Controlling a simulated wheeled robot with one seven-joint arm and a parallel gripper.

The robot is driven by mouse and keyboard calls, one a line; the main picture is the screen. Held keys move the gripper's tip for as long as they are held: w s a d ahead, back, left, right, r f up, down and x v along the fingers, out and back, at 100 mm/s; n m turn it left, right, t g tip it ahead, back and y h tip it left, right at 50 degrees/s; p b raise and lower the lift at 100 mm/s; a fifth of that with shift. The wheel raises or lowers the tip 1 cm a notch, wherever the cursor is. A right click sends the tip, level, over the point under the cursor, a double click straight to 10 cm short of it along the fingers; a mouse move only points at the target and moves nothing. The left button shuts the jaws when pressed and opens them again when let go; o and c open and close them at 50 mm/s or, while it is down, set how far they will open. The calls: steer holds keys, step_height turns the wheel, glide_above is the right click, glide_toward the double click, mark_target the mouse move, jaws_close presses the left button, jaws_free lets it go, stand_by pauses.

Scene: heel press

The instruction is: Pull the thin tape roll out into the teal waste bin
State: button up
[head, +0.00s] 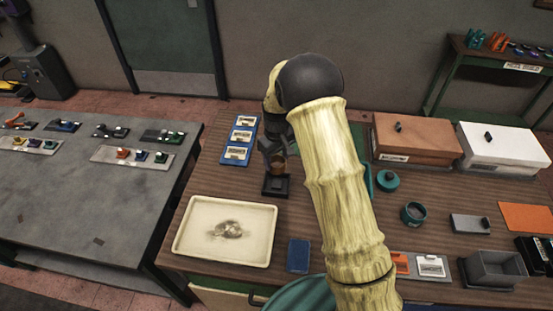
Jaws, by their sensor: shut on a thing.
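My gripper (275,154) points down beside my pale, bamboo-like arm. It is shut on a small brown roll (278,169), which looks like the thin tape roll, at a black holder (276,186) on the wooden table. The jaws hide part of the roll, and I cannot tell whether it is still seated in the holder or just above it. The teal waste bin (301,294) shows only as a curved rim at the bottom edge, in front of the table and partly behind my arm.
A cream tray (190,255) and a blue block (298,255) lie on the near side of the wooden table (335,238). Blue label plates (239,136) lie behind the holder. Brown (415,140) and white (500,147) boxes, a teal lidded pot (387,181) and a grey bin (495,269) are at right.

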steer(key=shift+r, duration=0.1)
step_height(320, 180, up, 3)
steer(key=shift+f+p, duration=0.1)
steer(key=shift+p, duration=0.95)
